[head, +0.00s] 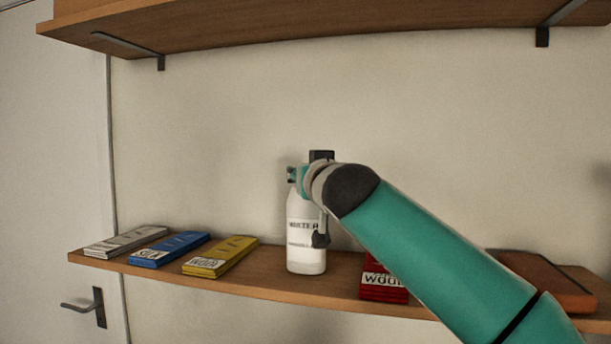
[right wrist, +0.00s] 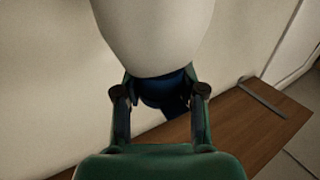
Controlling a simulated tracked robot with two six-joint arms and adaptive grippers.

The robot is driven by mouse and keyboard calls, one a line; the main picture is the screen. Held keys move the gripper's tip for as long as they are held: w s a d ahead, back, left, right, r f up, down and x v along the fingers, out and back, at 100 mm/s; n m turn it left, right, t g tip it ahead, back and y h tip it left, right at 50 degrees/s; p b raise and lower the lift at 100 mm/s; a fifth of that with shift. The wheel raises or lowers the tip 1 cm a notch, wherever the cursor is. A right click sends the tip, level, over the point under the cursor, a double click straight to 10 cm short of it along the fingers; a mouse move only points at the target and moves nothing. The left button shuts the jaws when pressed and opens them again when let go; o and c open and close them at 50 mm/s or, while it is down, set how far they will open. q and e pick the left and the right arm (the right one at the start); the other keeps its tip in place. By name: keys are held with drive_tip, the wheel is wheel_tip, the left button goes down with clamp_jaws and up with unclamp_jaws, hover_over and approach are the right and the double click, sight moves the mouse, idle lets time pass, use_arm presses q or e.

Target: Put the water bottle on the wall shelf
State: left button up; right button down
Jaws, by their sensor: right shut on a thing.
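The water bottle (head: 305,232) is white with a printed label and is upright in the head view. Its base overlaps the top of the wooden wall shelf (head: 262,280), between yellow and red packets; I cannot tell whether it touches the board. My right gripper (head: 298,178) is shut around the bottle's upper end, partly hidden by my own wrist. In the right wrist view the fingers (right wrist: 160,95) close on a dark blue part, perhaps the cap or neck, with the white body (right wrist: 158,35) beyond. My left gripper is not in view.
White (head: 125,241), blue (head: 170,249) and yellow (head: 220,257) packets lie on the shelf to the left. A red packet (head: 383,283) lies right of the bottle, partly behind my arm. An upper shelf (head: 270,25) with brackets is above. A door (head: 50,180) is at left.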

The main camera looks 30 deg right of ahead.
drive_tip(key=c, duration=0.6)
unclamp_jaws()
drive_tip(key=shift+s, duration=0.1)
drive_tip(key=shift+f, duration=0.1)
drive_tip(key=v, duration=1.2)
